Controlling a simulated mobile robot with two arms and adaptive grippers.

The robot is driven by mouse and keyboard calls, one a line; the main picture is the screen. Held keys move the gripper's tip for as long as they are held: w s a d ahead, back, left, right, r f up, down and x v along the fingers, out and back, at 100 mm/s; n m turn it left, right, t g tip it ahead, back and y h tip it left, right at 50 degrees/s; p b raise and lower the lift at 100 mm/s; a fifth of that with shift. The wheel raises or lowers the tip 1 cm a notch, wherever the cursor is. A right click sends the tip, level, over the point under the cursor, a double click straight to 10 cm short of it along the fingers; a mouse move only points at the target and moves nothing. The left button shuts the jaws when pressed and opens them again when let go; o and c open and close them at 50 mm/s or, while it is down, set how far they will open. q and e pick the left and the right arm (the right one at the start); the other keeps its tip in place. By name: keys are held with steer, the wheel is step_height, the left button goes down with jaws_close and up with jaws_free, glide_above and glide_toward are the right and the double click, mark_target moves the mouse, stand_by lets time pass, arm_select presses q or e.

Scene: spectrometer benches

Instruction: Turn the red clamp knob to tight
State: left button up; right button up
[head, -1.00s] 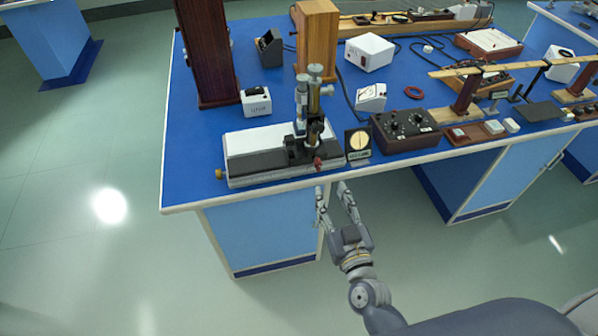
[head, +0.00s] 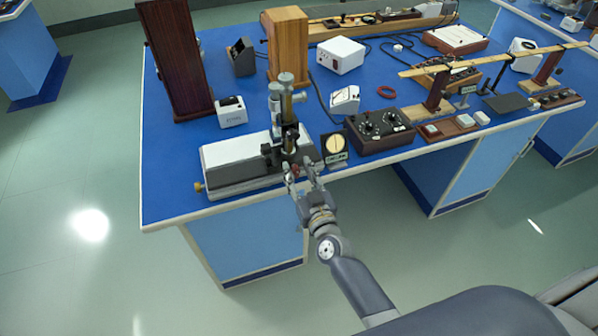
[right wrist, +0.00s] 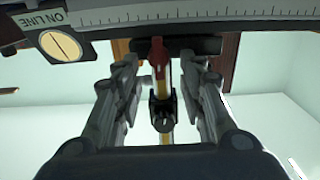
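The red clamp knob (right wrist: 158,52) shows in the right wrist view, between the two fingers of my right gripper (right wrist: 162,85). The gripper is open, with a gap visible on each side of the knob. In the head view my right gripper (head: 303,172) is at the front of the microscope instrument (head: 281,110), at the right end of its long grey and black base (head: 238,172). There the knob is small and mostly hidden by the fingers. I cannot tell which way the knob is turned. My left gripper is not in view.
A dial card (head: 336,147) stands close to the right of the gripper; it also shows in the wrist view (right wrist: 62,46). A dark control box (head: 380,130) is further right. The bench's front edge (head: 215,212) runs below the instrument. The floor in front is clear.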

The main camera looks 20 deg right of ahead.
steer(key=c, duration=0.7)
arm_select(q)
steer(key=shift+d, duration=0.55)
arm_select(e)
jaws_close()
